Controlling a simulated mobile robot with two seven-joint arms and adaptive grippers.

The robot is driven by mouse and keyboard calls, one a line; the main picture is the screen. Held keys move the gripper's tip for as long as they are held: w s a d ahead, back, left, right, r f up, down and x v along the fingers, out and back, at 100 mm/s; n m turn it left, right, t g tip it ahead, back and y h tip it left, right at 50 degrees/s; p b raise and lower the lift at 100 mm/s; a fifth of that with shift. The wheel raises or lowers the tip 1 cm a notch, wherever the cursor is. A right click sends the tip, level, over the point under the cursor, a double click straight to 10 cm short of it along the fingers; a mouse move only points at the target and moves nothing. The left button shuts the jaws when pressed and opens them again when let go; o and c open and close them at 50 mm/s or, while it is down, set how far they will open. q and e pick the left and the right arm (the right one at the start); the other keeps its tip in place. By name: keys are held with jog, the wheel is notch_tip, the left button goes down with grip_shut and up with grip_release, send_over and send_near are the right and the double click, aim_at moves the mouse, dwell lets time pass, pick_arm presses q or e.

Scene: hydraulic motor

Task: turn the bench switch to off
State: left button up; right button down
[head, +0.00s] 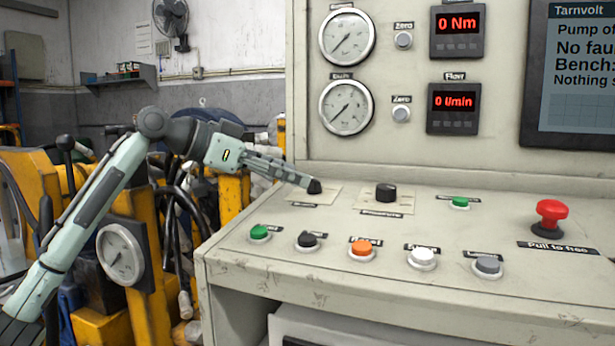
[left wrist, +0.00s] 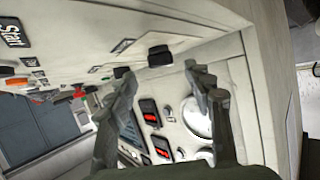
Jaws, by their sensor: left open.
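My left gripper (head: 308,183) reaches in from the left, over the left end of the sloped control panel. It is open and empty in the left wrist view (left wrist: 158,76). A black knob (left wrist: 160,55) shows there just beyond the gap between its fingertips, apart from them. In the head view the gripper's tip covers most of the left knob plate (head: 322,196), so that knob's setting is hidden. A second black knob (head: 386,193) stands on a plate to the right. The labels are too small to read, so I cannot tell which is the bench switch. My right gripper is out of view.
A front row holds green (head: 260,232), black (head: 307,240), orange (head: 361,249), white (head: 422,257) and grey (head: 488,266) buttons. A red mushroom button (head: 551,212) stands at right. Gauges (head: 347,37), displays (head: 457,108) and a screen (head: 575,80) cover the upright wall behind.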

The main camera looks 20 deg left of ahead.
aim_at(306, 196)
pick_arm(q)
jog(key=shift+x, duration=2.05)
jog(key=c, duration=1.2)
